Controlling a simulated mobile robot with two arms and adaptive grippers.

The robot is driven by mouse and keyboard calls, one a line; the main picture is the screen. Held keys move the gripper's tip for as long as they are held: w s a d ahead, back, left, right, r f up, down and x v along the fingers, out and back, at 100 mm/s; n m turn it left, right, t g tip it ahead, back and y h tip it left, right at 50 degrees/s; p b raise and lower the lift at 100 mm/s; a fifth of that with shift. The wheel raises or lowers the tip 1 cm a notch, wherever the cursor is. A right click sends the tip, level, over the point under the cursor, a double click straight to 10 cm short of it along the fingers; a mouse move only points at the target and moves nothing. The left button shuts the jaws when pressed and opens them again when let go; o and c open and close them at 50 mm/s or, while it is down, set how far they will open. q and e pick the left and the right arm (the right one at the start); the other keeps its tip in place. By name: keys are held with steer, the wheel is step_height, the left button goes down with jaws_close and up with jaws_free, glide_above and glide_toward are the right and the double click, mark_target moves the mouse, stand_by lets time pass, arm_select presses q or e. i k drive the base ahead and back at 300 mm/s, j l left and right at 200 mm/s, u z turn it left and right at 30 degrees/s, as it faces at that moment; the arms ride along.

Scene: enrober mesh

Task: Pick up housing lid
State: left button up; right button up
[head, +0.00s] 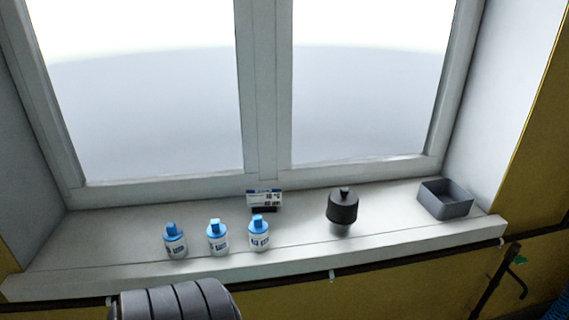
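A dark, round, cap-like part with a small knob on top (342,207) stands on the window sill, right of centre in the head view. It looks like the housing lid, though I cannot tell for sure. A paler, narrower part shows under it, and I cannot tell whether the two are joined. Neither of my grippers is in view, and nothing touches the dark part.
Several white bottles with blue caps (217,236) stand left on the sill (300,257). A small label stand (264,198) is behind them. An open, empty-looking grey box (445,199) sits at the right end. A ribbed dark grey shape (180,301) is in front, bottom left.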

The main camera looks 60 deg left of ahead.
mark_target(343, 204)
steer(key=u, duration=1.5)
